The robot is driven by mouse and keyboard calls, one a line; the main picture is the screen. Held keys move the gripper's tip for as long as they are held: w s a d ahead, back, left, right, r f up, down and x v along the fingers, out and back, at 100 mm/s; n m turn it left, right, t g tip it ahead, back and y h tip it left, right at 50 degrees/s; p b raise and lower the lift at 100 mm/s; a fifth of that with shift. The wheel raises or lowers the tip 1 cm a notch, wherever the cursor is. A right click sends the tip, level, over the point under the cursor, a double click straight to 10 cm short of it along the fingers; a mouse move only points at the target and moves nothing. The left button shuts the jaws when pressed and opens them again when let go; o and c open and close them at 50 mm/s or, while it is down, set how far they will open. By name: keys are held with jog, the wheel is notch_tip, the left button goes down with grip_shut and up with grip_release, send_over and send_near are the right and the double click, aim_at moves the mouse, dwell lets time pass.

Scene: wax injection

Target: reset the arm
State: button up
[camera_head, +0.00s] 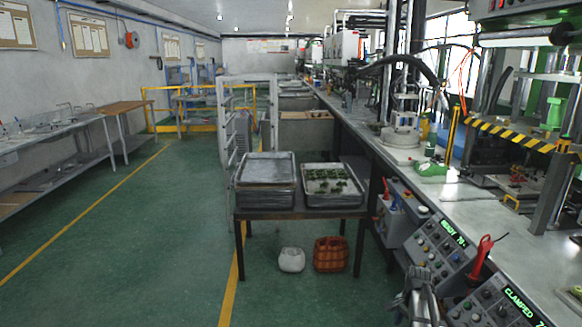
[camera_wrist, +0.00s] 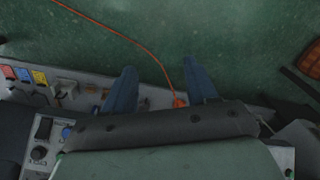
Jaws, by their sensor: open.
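My gripper (camera_wrist: 158,66) shows in the wrist view with two dark blue fingers spread apart. No object is held between them. The fingers reach over the edge of a grey control box (camera_wrist: 72,96), with green floor beyond. A thin orange cable (camera_wrist: 130,38) runs across the floor and ends at an orange piece near the right finger. In the head view, part of my arm shows at the bottom edge, in front of the control panels; the finger state cannot be made out there.
A long workbench (camera_head: 463,196) runs along the right, with control panels (camera_head: 437,251) below its front edge. A small table (camera_head: 300,213) holds stacked trays (camera_head: 265,182) and a tray of green pieces (camera_head: 318,201). An orange basket (camera_head: 329,254) stands below. Floor (camera_head: 150,235) at left is clear.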

jog(key=s+a+f+n, duration=0.4)
jog(key=s+a+n, duration=0.3)
jog(key=a, duration=0.5)
jog(key=s+a+f+n, duration=0.5)
jog(key=s+a+n, duration=0.15)
jog(key=a, duration=0.45)
jog(key=s+f+g, duration=0.3)
jog(key=s+f, duration=0.7)
jog(key=s, duration=0.4)
jog(key=s+f+g, duration=0.3)
jog(key=s+f, duration=0.7)
jog(key=s, duration=0.5)
jog(key=shift+s+f+g, duration=0.2)
jog(key=shift+s+g, duration=0.05)
jog(key=shift+g, duration=0.15)
jog(key=shift+w+d+m, duration=0.1)
jog(key=shift+m, duration=0.25)
jog(key=shift+c, duration=0.3)
